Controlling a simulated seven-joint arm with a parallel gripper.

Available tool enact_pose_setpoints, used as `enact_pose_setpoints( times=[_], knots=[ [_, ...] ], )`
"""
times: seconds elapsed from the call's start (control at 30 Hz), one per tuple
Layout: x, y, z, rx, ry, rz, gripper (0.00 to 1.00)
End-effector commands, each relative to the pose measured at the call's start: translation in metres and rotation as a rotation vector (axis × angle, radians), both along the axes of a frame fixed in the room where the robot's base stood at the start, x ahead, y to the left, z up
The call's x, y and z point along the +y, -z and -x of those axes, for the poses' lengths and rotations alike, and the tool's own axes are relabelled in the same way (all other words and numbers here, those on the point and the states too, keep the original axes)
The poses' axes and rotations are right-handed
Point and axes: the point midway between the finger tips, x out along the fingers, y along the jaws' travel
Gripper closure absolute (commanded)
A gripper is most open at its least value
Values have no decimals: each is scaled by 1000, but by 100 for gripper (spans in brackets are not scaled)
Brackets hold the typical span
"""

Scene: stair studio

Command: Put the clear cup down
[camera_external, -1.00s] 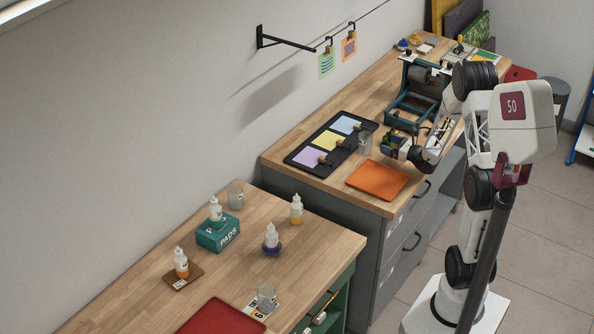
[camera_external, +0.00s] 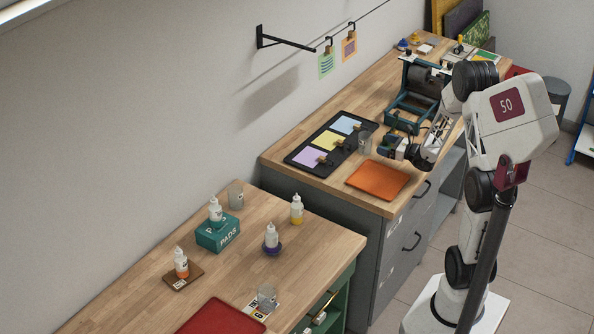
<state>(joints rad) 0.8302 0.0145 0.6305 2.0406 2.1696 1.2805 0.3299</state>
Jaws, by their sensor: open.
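A clear cup (camera_external: 365,146) stands on the far wooden counter, between the black tray and my gripper. My gripper (camera_external: 384,150) is open, low over the counter just to the right of the cup. A small gap seems to lie between them, though the fingertips are small in this view. Two other clear cups stand on the near counter: one at the back (camera_external: 236,194) behind the teal box, one near the front edge (camera_external: 267,297).
A black tray (camera_external: 297,154) with coloured cards lies left of the cup. An orange mat (camera_external: 377,180) lies in front. A dark teal frame (camera_external: 408,112) stands behind my gripper. The near counter holds several bottles, a teal box (camera_external: 218,232) and a red tray (camera_external: 222,318).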

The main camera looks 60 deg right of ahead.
Motion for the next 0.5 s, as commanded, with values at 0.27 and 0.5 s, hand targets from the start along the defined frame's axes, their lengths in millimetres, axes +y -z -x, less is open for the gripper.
enact_pose_setpoints(
  times=[0.27,0.5],
  knots=[
    [107,-48,-13,50,-319,200,11],
    [218,-86,6,94,-668,465,11]
  ],
)
